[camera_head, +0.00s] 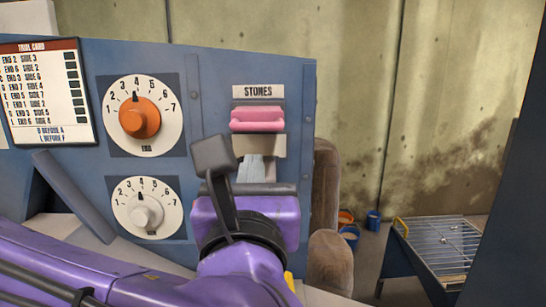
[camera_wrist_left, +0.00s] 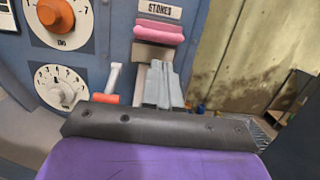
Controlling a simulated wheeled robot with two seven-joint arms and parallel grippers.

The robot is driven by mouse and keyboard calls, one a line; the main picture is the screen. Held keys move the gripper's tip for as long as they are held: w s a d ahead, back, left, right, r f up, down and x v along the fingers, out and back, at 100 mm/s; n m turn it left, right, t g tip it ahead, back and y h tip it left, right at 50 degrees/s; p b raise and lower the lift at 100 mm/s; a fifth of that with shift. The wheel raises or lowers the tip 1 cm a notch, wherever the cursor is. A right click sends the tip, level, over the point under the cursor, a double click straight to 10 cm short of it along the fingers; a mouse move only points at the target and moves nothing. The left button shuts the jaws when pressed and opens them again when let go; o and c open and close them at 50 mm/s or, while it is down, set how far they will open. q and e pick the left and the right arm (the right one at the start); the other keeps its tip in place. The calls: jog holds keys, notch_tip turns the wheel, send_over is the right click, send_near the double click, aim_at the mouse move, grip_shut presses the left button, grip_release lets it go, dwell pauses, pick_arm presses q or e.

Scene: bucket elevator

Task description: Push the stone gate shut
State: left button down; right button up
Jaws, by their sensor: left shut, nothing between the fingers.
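The stone gate shows as a pink handle (camera_head: 257,119) under a plate marked "STONES" (camera_head: 258,91) on the blue panel, with a beige plate below it. The pink handle also shows at the top of the left wrist view (camera_wrist_left: 158,32). My left gripper (camera_head: 254,165) is shut and empty. Its pale grey fingers point at the panel just below the pink handle and appear in front of the beige plate; I cannot tell whether they touch. They also show in the wrist view (camera_wrist_left: 160,72). My right gripper is not in view.
Left of the gate are an orange dial (camera_head: 139,117) and a grey-white dial (camera_head: 146,214). A small lever with a red-orange base (camera_wrist_left: 106,98) stands left of my fingers. Buckets (camera_head: 373,220) and a wire-topped stand (camera_head: 440,245) are at the right, against a concrete wall.

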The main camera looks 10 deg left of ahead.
aim_at(257, 129)
pick_arm(q)
jog(key=p+x, duration=0.5)
jog(key=x, duration=0.5)
jog(key=shift+w+a+r, duration=0.1)
jog(key=shift+r, duration=0.1)
jog(key=shift+w+a, duration=0.1)
jog(key=shift+w, duration=0.25)
jog(key=shift+f, duration=0.1)
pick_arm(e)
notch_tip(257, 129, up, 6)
pick_arm(q)
jog(key=shift+w, duration=0.15)
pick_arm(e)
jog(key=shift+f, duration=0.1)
